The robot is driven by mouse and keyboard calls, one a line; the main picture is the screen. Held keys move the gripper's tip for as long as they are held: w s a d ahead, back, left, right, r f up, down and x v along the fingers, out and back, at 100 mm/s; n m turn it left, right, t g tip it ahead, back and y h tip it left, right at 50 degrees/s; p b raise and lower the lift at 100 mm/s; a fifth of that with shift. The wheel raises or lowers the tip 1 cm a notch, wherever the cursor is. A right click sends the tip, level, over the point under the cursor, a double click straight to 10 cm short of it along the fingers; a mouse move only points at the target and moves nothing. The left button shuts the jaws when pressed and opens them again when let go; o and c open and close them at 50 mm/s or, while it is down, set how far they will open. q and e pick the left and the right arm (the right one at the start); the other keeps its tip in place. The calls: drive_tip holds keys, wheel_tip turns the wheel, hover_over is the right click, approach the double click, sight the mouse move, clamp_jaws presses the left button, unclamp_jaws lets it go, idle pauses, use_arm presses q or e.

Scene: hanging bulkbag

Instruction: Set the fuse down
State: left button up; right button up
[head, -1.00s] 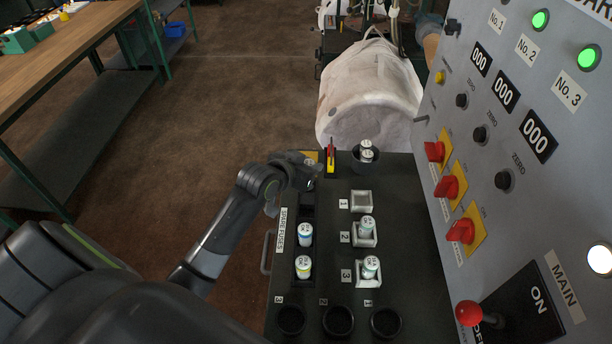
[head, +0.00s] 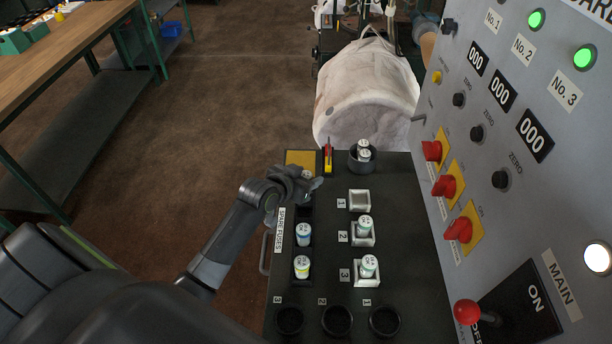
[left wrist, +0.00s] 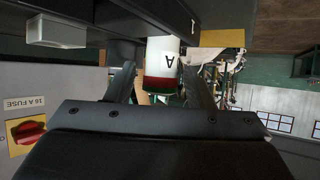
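My left gripper (head: 308,183) is over the far left part of the dark board, near spare slot 1. In the left wrist view a white fuse (left wrist: 163,62) with a red and green band is between its fingers (left wrist: 160,85). The gripper appears shut on this fuse, though a thin gap shows on one side. In the head view the fuse is mostly hidden by the gripper. The dark spare slot 1 (head: 304,212) shows no fuse in its visible part. My right gripper is out of view.
Spare fuses stand at slots 2 (head: 303,234) and 3 (head: 302,267). White socket 1 (head: 360,200) is empty; the other two hold fuses. A round cup (head: 354,163) holds fuses. The switch panel (head: 490,130) rises at right. Black round holders (head: 337,320) line the near edge.

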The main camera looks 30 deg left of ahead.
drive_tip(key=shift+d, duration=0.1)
use_arm(q)
drive_tip(key=shift+r, duration=0.2)
drive_tip(key=shift+s+a+r, duration=0.1)
drive_tip(key=shift+s, duration=0.25)
drive_tip(key=v, duration=1.1)
drive_tip(key=shift+s+b, duration=0.15)
drive_tip(key=shift+b, duration=0.25)
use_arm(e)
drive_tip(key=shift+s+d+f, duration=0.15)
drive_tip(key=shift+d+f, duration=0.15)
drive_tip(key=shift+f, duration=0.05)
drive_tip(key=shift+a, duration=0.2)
